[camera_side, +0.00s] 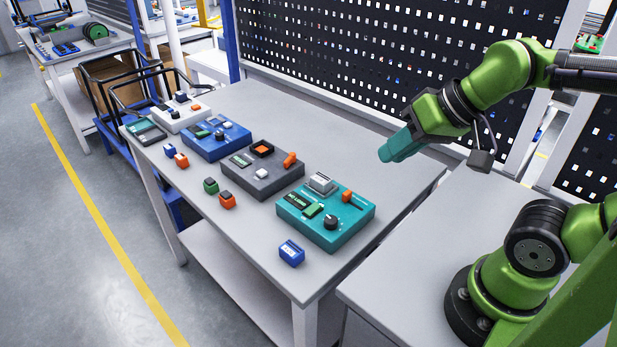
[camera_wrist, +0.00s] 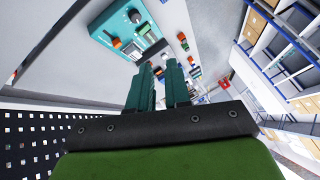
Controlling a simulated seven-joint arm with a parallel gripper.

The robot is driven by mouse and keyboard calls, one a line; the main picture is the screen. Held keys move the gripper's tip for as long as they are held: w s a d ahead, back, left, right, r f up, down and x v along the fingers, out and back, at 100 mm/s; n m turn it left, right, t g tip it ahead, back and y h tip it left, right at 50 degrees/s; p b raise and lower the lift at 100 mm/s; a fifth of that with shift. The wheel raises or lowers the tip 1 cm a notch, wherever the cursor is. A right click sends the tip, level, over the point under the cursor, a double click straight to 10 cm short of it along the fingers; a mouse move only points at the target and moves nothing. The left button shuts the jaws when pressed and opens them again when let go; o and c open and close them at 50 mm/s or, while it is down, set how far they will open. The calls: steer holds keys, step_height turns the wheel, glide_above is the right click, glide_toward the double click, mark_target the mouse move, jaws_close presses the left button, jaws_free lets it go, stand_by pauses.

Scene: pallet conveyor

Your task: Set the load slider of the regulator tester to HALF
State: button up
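A teal tester box (camera_side: 345,228), taken as the regulator tester, stands nearest me on the table. It carries a small display (camera_side: 296,200) that seems to read NO LOAD, a green block, a grey block, a black knob (camera_side: 331,222) and an orange piece (camera_side: 347,196), perhaps the slider. Its setting is too small to read. The wrist view shows the teal box (camera_wrist: 108,30) at the upper left, with the orange piece (camera_wrist: 117,43). My gripper (camera_side: 385,154) hangs above and to the right of the box, apart from it. Its fingers (camera_wrist: 161,70) show an empty gap.
A dark grey box (camera_side: 262,183), a blue box (camera_side: 205,143) and a white box (camera_side: 180,118) stand in line farther left. Several small loose blocks, including a blue one (camera_side: 291,253), lie along the front. A perforated panel (camera_side: 350,70) rises behind the table.

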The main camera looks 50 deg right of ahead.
steer(key=o, duration=0.4)
steer(key=w+d+f+m+g, duration=0.1)
steer(key=w, duration=0.2)
steer(key=w+d+f+m+g, duration=0.1)
steer(key=w, duration=0.2)
steer(key=w+d+f+m+g, duration=0.1)
steer(key=w+f+m+g, duration=0.1)
steer(key=w, duration=0.1)
steer(key=shift+d+f+h, duration=0.1)
steer(key=shift+d+h, duration=0.2)
steer(key=shift+d, duration=0.05)
steer(key=shift+c, duration=0.2)
steer(key=m+g+h, duration=0.1)
steer(key=m+g, duration=0.2)
steer(key=m, duration=0.7)
glide_above(347, 192)
step_height(347, 192, down, 3)
step_height(347, 192, down, 16)
steer(key=shift+f, duration=0.15)
jaws_close()
